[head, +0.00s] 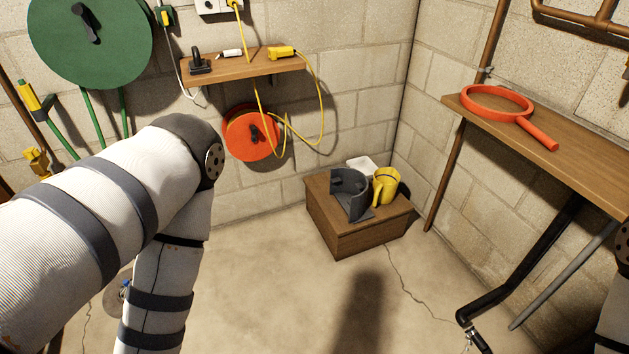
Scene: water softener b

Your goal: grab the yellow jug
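The yellow jug (385,187) stands upright on a low brown wooden box (345,240) in the far corner, in the head view. Its handle side faces left, toward a dark grey curved holder or scoop (350,194) beside it. My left arm comes in from the left and bends downward; its gripper is below the picture edge and not visible. A small part of my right arm shows at the right edge; its gripper is not visible. Both arms are well away from the jug.
A white item (361,163) lies behind the grey holder. A wall shelf (545,140) with an orange ring-shaped tool (500,101) juts out at right, with a black pipe (520,265) below. A small shelf (240,70) with yellow cord hangs at left. The floor before the box is clear.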

